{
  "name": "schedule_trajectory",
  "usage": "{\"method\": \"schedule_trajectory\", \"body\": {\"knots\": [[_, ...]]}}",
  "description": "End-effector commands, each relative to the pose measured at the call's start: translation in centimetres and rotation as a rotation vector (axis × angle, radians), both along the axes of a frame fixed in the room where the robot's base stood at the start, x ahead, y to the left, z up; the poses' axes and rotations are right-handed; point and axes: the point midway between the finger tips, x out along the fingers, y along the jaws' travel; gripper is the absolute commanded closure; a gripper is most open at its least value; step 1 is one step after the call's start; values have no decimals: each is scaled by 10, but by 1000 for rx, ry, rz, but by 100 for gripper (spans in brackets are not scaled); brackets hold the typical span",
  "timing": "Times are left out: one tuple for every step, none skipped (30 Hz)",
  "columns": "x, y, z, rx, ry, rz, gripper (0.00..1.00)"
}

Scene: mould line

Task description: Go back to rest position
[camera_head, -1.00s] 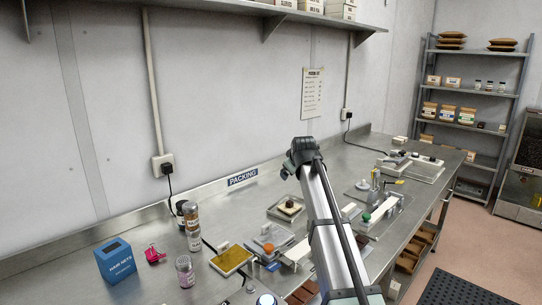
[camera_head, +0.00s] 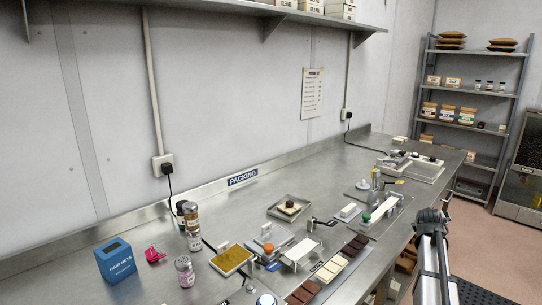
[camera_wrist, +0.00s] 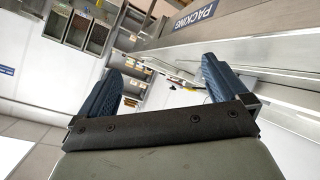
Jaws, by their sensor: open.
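My arm shows at the lower right of the head view, past the front edge of the steel bench (camera_head: 222,212). Its fingertips cannot be made out there. In the wrist view my gripper (camera_wrist: 158,85) is open, with its two blue ridged fingers wide apart and nothing between them. The wrist view looks out sideways at the room, with the PACKING sign (camera_wrist: 196,17) at the top.
On the bench are a blue hair nets box (camera_head: 116,261), several jars (camera_head: 191,219), a gold tray (camera_head: 231,260), a grey tray (camera_head: 289,208) and chocolate bars (camera_head: 329,271). A metal shelf rack (camera_head: 470,92) stands at the back right. A dark mat (camera_head: 478,292) lies on the floor.

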Motion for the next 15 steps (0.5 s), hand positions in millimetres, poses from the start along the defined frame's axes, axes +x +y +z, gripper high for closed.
{"method": "schedule_trajectory", "body": {"knots": [[-9, -6, -14, 18, 0, -16, 0], [-12, -7, -21, 30, -1, -22, 0], [-13, -6, -31, 49, -2, -28, 0], [-15, -5, -38, 62, -3, -32, 0], [-17, -4, -45, 77, -6, -36, 0], [-19, -2, -55, 97, -6, -42, 0], [-21, -1, -63, 113, -6, -46, 0], [-23, 1, -70, 129, -8, -51, 0], [-25, 3, -81, 151, -9, -58, 0], [-28, 5, -89, 168, -9, -63, 0], [-30, 8, -98, 185, -6, -67, 0], [-33, 12, -111, 209, -2, -74, 0], [-35, 16, -121, 225, 5, -77, 0], [-38, 21, -131, 239, 14, -79, 0], [-41, 28, -145, 259, 29, -80, 0]]}}
